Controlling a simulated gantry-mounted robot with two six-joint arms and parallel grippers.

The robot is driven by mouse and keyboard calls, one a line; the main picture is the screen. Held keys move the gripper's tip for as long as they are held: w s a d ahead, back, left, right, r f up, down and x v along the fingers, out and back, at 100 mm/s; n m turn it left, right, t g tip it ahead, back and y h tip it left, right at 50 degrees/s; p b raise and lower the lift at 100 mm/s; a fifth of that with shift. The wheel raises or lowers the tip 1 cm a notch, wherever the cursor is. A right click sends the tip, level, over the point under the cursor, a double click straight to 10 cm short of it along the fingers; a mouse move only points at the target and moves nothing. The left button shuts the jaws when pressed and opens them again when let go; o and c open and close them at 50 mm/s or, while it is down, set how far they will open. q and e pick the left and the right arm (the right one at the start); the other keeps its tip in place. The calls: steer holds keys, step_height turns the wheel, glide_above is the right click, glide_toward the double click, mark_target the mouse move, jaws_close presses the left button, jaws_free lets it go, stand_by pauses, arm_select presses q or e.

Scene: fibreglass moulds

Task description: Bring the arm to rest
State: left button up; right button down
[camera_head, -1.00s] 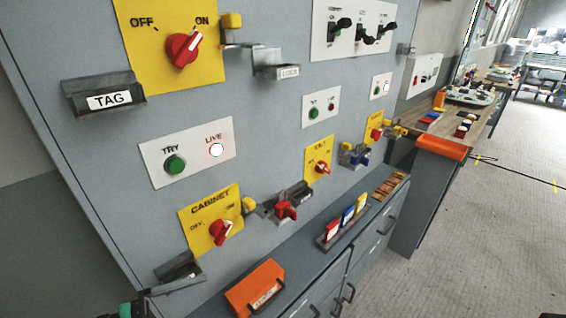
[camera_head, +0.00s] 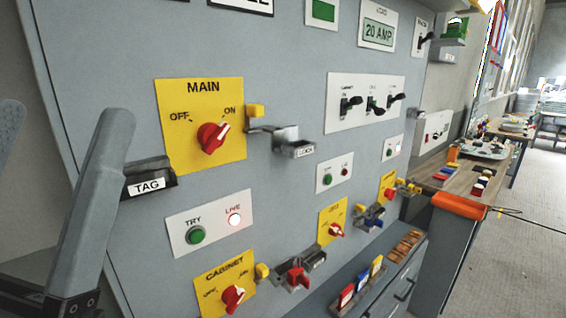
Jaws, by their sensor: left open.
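My left gripper (camera_head: 62,112) stands at the left edge of the head view, with its two grey fingers pointing up and spread wide apart. Nothing is between the fingers. The nearer finger overlaps the left edge of the grey panel (camera_head: 290,45) in the picture, beside the TAG holder (camera_head: 150,187). I cannot tell whether it touches the panel. The rest of the left arm is cut off by the frame. My right gripper is not in view.
The panel carries a yellow MAIN switch (camera_head: 203,118), a TRY/LIVE plate (camera_head: 210,222), a yellow CABINET switch (camera_head: 224,283) and protruding lock holders (camera_head: 286,142). A workbench (camera_head: 470,185) with an orange roll (camera_head: 459,206) stands right. Open floor (camera_head: 510,260) lies beyond.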

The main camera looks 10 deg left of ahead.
arm_select(q)
step_height(320, 180, up, 36)
steer(key=w+n+g+p, duration=0.1)
steer(key=w+p, duration=0.1)
steer(key=p, duration=3.6)
steer(key=shift+w+d+g, duration=0.2)
steer(key=shift+g, duration=0.1)
